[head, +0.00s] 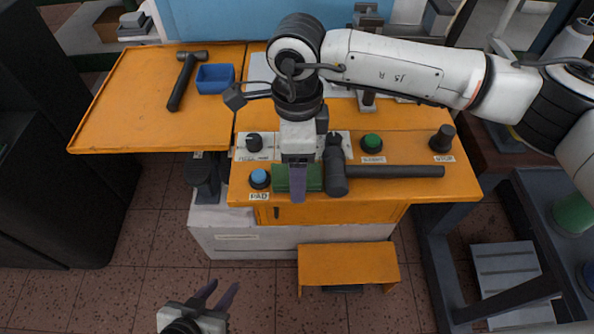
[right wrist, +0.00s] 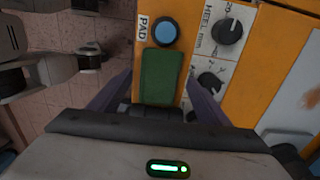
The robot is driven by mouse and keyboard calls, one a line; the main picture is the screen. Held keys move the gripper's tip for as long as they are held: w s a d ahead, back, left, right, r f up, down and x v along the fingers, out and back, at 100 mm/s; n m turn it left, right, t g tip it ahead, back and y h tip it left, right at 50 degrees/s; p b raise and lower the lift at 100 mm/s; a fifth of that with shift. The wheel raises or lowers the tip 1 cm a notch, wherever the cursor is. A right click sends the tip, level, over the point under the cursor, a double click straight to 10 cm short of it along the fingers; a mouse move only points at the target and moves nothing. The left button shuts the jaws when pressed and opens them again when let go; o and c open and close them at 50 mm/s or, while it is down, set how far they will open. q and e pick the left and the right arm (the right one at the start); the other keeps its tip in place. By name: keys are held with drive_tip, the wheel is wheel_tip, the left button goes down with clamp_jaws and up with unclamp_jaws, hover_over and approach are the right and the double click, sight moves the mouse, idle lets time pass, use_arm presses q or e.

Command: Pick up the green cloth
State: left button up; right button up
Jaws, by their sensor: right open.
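The green cloth (head: 283,178) lies flat on the front of the orange worktop, beside the blue PAD button. In the right wrist view the cloth (right wrist: 163,75) shows as a dark green rectangle below the blue button. My right gripper (head: 298,186) is over the cloth and hides part of it in the head view. Its purple fingers stand apart on either side of the cloth in the wrist view, with nothing held. I cannot tell its exact height above the cloth. My left gripper (head: 217,296) is open and empty, low in front of the bench.
A black-handled hammer (head: 390,172) lies close to the right of the cloth. The blue button (head: 260,178), a green button (head: 371,142) and black knobs (head: 441,139) rise from the worktop. Another hammer (head: 184,80) and a blue tray (head: 215,78) lie on the left wing.

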drive_tip(key=shift+f, duration=0.1)
drive_tip(key=c, duration=1.1)
drive_tip(key=shift+c, duration=0.2)
wheel_tip(320, 180, up, 10)
drive_tip(key=b, duration=0.1)
